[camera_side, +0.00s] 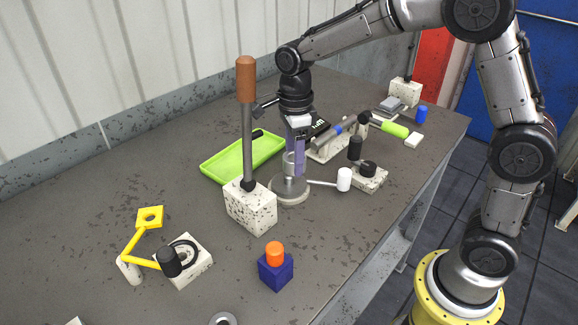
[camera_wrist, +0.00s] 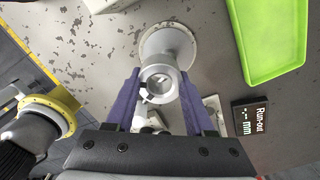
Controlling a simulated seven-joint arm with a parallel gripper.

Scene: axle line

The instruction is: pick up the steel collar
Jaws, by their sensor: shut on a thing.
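The steel collar (camera_wrist: 147,74) is a pale grey ring with a dark mark on its side, between the two purple fingers of my gripper (camera_wrist: 160,78) in the wrist view. My gripper (camera_side: 294,158) is shut on it. In the side view the fingers point down over a round grey stand (camera_side: 289,198), and the collar (camera_side: 288,157) shows only small beside them. The stand's round base also shows behind the collar in the wrist view (camera_wrist: 183,40). I cannot tell whether the collar is around the stand's post or clear above it.
A speckled block (camera_side: 251,208) with a tall brown-topped post stands close left. A green tray (camera_side: 225,163) lies behind. A rod with a white end (camera_side: 344,179) sticks out right of the stand. A run-out display (camera_wrist: 257,117) is nearby. A blue block (camera_side: 275,272) stands in front.

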